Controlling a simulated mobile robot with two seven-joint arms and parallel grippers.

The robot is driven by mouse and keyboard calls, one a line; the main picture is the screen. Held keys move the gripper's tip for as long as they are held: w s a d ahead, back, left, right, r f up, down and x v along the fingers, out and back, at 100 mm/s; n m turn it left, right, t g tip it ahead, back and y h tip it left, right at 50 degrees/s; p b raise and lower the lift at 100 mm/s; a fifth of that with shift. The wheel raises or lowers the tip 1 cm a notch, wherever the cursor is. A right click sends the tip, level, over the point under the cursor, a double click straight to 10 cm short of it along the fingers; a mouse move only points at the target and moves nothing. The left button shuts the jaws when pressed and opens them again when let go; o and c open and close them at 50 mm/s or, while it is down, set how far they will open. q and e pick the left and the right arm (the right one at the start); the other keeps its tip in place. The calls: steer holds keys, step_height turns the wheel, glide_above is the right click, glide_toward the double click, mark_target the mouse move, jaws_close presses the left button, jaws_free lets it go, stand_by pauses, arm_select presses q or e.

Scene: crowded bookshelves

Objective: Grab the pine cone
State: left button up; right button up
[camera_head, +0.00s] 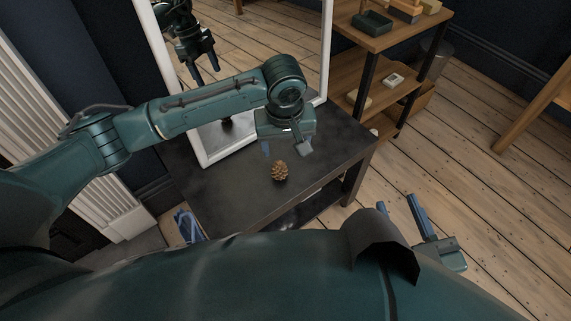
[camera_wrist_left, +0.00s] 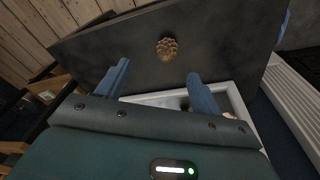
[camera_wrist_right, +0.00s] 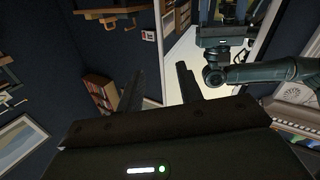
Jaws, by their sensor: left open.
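A brown pine cone (camera_head: 280,171) sits on the dark table (camera_head: 215,187) in the head view. It also shows in the left wrist view (camera_wrist_left: 167,49), beyond the fingertips and roughly between their lines. My left gripper (camera_head: 285,150) is above the table, just behind the pine cone and apart from it. Its blue fingers are spread and empty, as the left wrist view (camera_wrist_left: 160,78) also shows. My right gripper (camera_head: 416,207) is away from the table at the lower right of the head view. Its fingers are apart with nothing between them, also in the right wrist view (camera_wrist_right: 160,75).
A white-framed mirror (camera_head: 330,50) stands at the back of the table, close behind my left gripper. A wooden shelf unit (camera_head: 375,42) with small objects stands beyond the table's right end. The table top around the pine cone is clear. Open wooden floor (camera_head: 480,140) lies to the right.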

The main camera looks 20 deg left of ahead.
mark_target(279, 163)
arm_select(q)
steer(key=shift+n+y, duration=0.3)
steer(key=f+b, duration=0.1)
steer(key=f, duration=0.1)
steer(key=w+a+f+b, duration=0.1)
steer(key=f, duration=0.1)
steer(key=f+b, duration=0.1)
steer(key=f, duration=0.2)
steer(key=shift+w+a, duration=0.3)
steer(key=shift+w, duration=0.1)
steer(key=shift+f+b, duration=0.35)
steer(key=shift+f, duration=0.05)
steer(key=f+b, duration=0.2)
steer(key=f, duration=0.1)
steer(key=f+b, duration=0.1)
steer(key=shift+w+a+f, duration=0.15)
steer(key=shift+w+a, duration=0.05)
steer(key=shift+a, duration=0.2)
steer(key=shift+f, duration=0.35)
steer(key=shift+w, duration=0.1)
steer(key=c, duration=1.1)
arm_select(e)
steer(key=shift+w+a+f+t+y, duration=0.15)
steer(key=shift+w+a+t+y, duration=0.1)
steer(key=shift+a+t+y, duration=0.6)
